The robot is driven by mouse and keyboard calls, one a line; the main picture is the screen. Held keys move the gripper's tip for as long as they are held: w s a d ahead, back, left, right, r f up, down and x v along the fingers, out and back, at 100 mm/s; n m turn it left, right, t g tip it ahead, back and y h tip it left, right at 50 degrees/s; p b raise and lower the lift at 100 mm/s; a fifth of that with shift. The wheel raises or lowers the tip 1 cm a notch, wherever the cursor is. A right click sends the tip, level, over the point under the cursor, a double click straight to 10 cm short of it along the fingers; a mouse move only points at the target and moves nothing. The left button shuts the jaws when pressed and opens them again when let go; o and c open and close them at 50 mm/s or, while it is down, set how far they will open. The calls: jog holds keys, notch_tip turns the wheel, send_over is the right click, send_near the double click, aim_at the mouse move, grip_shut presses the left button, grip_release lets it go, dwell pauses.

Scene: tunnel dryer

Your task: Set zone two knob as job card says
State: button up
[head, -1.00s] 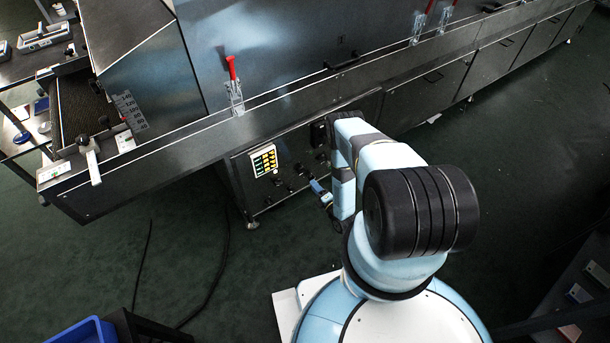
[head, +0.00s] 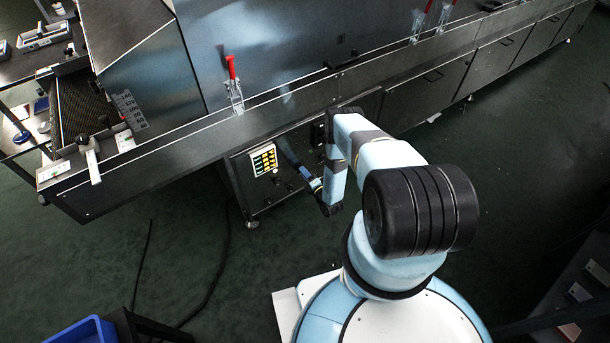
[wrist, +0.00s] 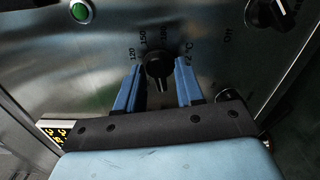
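A black knob (wrist: 158,68) with printed marks including 120 and 150 and a °C sign shows in the wrist view. My gripper (wrist: 159,86) is open, with one blue finger on each side of this knob and a visible gap to it. The knob's exact setting is hard to read.
A second black knob (wrist: 270,14) sits at the upper right of the wrist view, and a green button (wrist: 81,11) at the upper left. A lit yellow display (head: 264,160) is on the panel. A red-handled clamp (head: 233,85) stands above.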

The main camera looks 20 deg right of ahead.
grip_shut()
jog(key=shift+m, duration=0.4)
jog(key=shift+s+f+m, duration=0.1)
jog(key=shift+m, duration=7.65)
jog(key=shift+s+f+m, duration=0.1)
jog(key=shift+m, duration=7.65)
